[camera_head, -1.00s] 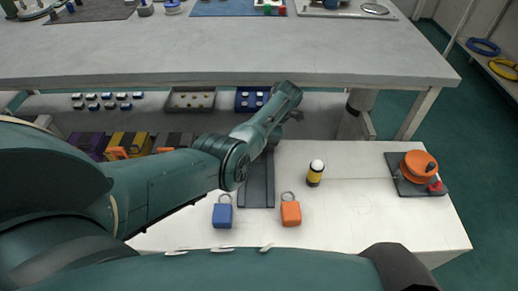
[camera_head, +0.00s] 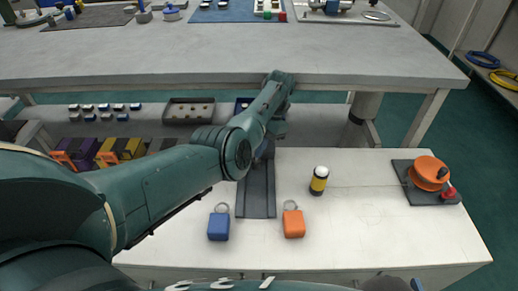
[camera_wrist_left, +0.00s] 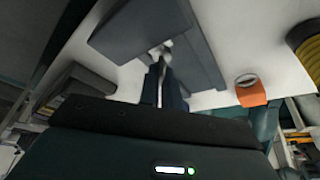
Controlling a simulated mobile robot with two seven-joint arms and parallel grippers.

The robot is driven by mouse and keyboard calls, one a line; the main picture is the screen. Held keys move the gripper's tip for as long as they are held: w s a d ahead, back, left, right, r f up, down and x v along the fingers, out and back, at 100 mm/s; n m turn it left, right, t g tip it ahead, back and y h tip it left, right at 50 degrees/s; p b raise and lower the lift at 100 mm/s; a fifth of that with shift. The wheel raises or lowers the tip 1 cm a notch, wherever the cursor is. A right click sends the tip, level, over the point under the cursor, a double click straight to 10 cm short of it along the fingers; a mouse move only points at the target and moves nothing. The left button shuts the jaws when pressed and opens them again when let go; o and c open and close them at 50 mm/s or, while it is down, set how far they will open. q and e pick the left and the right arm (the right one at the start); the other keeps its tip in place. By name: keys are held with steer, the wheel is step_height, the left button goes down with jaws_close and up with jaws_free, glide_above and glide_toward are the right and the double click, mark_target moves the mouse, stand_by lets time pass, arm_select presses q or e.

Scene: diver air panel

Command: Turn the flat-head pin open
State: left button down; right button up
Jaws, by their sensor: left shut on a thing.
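A dark grey panel (camera_head: 256,192) lies on the white lower bench, with its far part behind my left arm in the head view. It also fills the upper middle of the left wrist view (camera_wrist_left: 120,42). There my left gripper (camera_wrist_left: 164,62) points at the panel, its dark fingers close together on a small pale metal piece, the flat-head pin (camera_wrist_left: 160,48). The fingers hide most of the pin, so its angle cannot be told. In the head view my own arm hides the fingertips. My right gripper is not in view.
A blue padlock (camera_head: 218,226) and an orange padlock (camera_head: 293,223) lie near the panel's front end. An orange reel (camera_head: 429,172) sits on a plate at far right. The grey upper table (camera_head: 330,55) overhangs behind.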

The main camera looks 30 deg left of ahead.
arm_select(q)
steer(key=shift+s+f, duration=0.3)
steer(key=shift+f, duration=0.05)
steer(key=c, duration=1.9)
jaws_free()
steer(key=shift+w+r, duration=0.1)
